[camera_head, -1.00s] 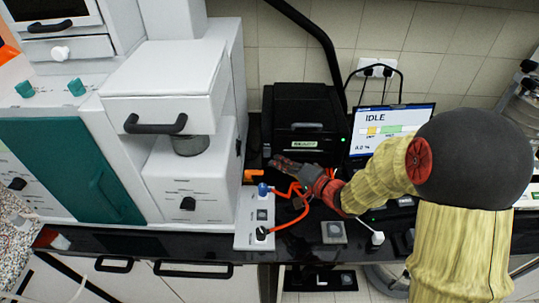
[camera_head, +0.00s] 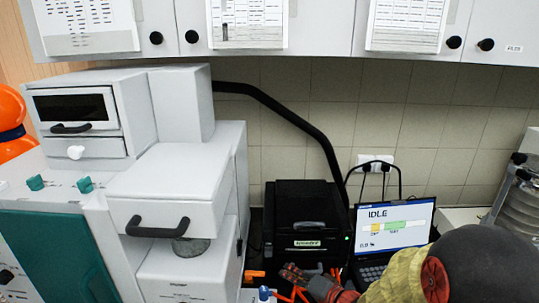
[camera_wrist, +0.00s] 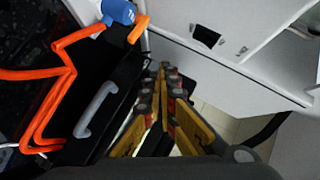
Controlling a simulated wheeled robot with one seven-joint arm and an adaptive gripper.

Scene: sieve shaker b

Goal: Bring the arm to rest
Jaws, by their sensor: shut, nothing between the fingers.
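My gripper (camera_wrist: 163,100) shows in the wrist view with its two yellow-and-dark fingers together and nothing between them. In the head view my gripper (camera_head: 290,272) is low in the picture, in front of the black printer-like box (camera_head: 300,215), at the right side of the white machine. My arm, in a yellow sleeve with a dark round joint, fills the lower right corner. In the wrist view the fingers lie beside a black surface with a grey handle (camera_wrist: 97,109); I cannot tell whether they touch anything.
The white machine (camera_head: 180,190) stands close on the left. A laptop (camera_head: 393,232) reading IDLE stands on the right. Orange cables (camera_wrist: 62,75) and a blue plug (camera_wrist: 119,11) are near my gripper. Wall cabinets (camera_head: 330,25) hang above.

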